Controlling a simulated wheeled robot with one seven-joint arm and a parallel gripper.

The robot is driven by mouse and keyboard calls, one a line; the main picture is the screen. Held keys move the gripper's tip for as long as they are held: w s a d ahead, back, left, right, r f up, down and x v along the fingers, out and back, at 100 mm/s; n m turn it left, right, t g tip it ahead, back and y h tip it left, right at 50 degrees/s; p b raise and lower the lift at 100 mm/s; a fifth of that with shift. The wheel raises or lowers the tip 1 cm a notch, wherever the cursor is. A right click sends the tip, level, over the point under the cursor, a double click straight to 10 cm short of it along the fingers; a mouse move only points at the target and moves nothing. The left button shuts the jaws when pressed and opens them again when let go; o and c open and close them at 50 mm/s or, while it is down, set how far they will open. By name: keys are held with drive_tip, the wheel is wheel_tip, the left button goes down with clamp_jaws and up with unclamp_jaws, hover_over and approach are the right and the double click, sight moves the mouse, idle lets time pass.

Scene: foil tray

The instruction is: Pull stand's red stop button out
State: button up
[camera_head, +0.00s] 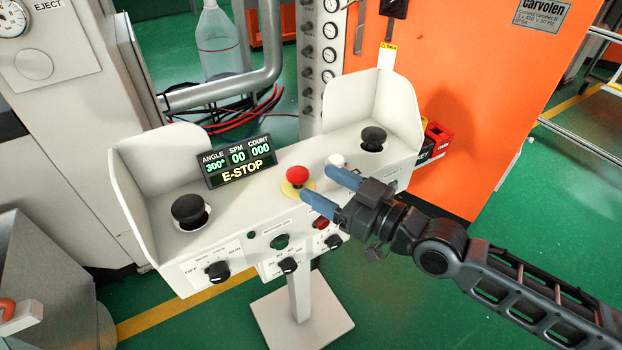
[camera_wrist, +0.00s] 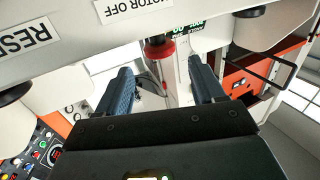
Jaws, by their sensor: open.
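The stand's red stop button (camera_head: 297,175) is a round mushroom cap on a yellow base, in the middle of the pale control box (camera_head: 232,207). My gripper (camera_head: 316,181) comes in from the right, with its two blue fingers pointing at the button. The fingers are apart and empty, with the tips close to the right of the cap. In the wrist view my gripper (camera_wrist: 157,66) is open, and the red button (camera_wrist: 158,48) shows ahead between the fingertips. I cannot tell whether a finger touches it. The small display (camera_head: 234,162) reads E-STOP.
Black palm buttons stand at the left (camera_head: 190,210) and right (camera_head: 373,139) of the box, beside upright side guards. A white button (camera_head: 336,160) is just behind my fingers. A black selector knob (camera_head: 288,265) is on the front face. An orange cabinet (camera_head: 455,100) stands behind.

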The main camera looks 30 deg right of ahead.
drive_tip(key=shift+v, duration=1.35)
